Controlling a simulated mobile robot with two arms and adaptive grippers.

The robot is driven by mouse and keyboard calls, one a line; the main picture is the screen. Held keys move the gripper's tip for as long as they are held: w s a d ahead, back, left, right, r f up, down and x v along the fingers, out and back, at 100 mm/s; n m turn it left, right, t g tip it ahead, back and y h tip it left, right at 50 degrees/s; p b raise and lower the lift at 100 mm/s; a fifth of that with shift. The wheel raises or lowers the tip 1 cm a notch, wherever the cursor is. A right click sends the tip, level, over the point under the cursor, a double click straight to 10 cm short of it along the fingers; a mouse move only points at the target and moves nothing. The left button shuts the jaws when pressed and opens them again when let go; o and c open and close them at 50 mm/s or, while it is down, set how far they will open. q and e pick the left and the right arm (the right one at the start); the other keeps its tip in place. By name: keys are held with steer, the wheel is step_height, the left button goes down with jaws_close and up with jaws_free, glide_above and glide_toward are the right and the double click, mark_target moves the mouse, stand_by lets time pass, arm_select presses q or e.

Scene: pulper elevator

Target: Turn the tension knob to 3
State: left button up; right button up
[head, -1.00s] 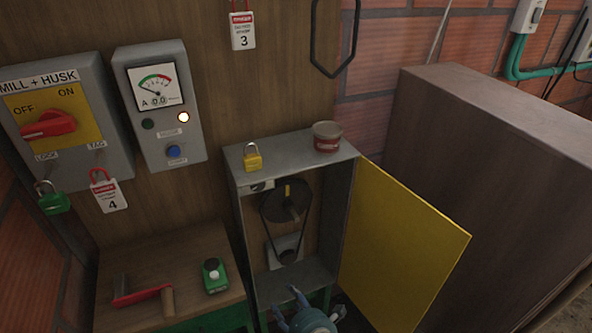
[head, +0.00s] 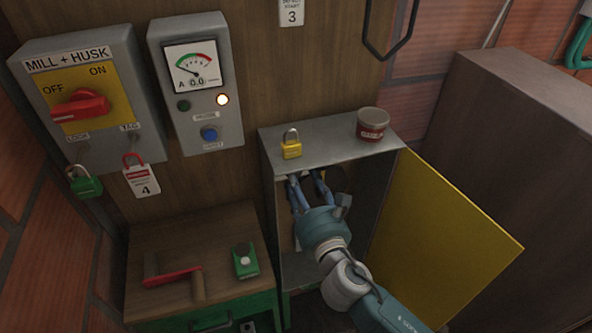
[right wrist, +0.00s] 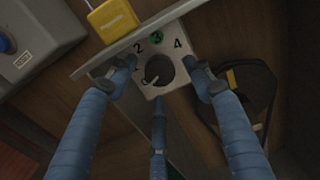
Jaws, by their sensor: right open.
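The tension knob (right wrist: 160,71) is a dark round knob on a pale plate inside the open cabinet. Its plate shows the numbers 2, 3 and 4, with 3 on a green spot; a further mark at the left is partly hidden by a finger. The knob's white mark points to the lower left, away from 3. My right gripper (head: 307,178) reaches into the cabinet. In the right wrist view its fingers are open, to the left, right and below the knob; contact is not clear. In the head view the knob is hidden. My left gripper is not in view.
The grey cabinet (head: 272,215) has its yellow door (head: 440,225) swung open at right. A yellow padlock (head: 291,147) and a tin (head: 372,124) stand on top. A dark belt pulley (right wrist: 250,88) sits right of the knob.

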steer(key=shift+x, duration=1)
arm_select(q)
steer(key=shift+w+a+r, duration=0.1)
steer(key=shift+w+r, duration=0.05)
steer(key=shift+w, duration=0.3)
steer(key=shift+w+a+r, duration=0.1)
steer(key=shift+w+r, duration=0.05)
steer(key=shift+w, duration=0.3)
arm_select(e)
steer(key=c, duration=1.1)
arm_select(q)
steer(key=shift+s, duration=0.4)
arm_select(e)
steer(key=shift+c, duration=0.2)
